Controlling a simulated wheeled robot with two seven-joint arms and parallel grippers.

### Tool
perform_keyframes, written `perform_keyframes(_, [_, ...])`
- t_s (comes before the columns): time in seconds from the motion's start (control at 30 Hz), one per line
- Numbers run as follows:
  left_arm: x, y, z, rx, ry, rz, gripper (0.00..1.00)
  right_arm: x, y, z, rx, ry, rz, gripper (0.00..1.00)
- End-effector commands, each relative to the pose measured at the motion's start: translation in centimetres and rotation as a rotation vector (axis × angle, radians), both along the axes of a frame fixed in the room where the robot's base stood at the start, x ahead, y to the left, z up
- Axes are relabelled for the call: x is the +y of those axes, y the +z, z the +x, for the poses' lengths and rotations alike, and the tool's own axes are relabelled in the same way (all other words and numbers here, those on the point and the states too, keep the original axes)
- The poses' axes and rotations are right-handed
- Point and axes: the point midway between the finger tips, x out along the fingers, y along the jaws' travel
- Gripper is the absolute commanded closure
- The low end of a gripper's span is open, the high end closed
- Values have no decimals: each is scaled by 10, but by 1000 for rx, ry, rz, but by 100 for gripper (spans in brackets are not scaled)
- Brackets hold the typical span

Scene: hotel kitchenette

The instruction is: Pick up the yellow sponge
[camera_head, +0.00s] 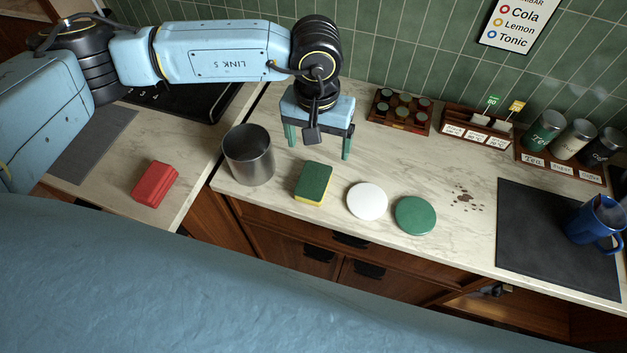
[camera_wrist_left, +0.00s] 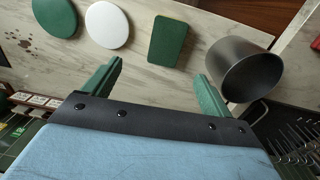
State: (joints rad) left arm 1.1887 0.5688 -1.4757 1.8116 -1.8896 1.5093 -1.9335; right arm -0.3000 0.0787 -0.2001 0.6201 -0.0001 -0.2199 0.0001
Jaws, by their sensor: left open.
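The yellow sponge (camera_head: 313,184) has a dark green top and a thin yellow side. It lies on the counter between a metal cup and a white disc. In the left wrist view the sponge (camera_wrist_left: 168,40) shows its green face, beyond the fingertips. My left gripper (camera_head: 319,147) is open and empty, above the counter and behind the sponge. Its two green fingers also show in the left wrist view (camera_wrist_left: 158,75), apart from the sponge. My right gripper is not in view.
A metal cup (camera_head: 248,155) stands close left of the sponge. A white disc (camera_head: 367,201) and a green disc (camera_head: 415,215) lie to its right. A red block (camera_head: 155,184) lies on the left counter. A spice rack (camera_head: 399,111) stands behind. A blue mug (camera_head: 596,224) is at far right.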

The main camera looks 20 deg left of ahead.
Motion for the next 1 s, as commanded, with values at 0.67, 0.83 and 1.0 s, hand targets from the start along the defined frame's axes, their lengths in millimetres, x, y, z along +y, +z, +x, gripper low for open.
perform_keyframes(0.67, [8, -85, 1, -7, -10, 35, 15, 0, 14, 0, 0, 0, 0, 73])
perform_keyframes(0.83, [8, -109, -4, -5, -9, 35, 15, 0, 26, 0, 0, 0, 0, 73])
perform_keyframes(1.0, [9, -129, -3, -8, -9, 34, 15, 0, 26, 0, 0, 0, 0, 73])
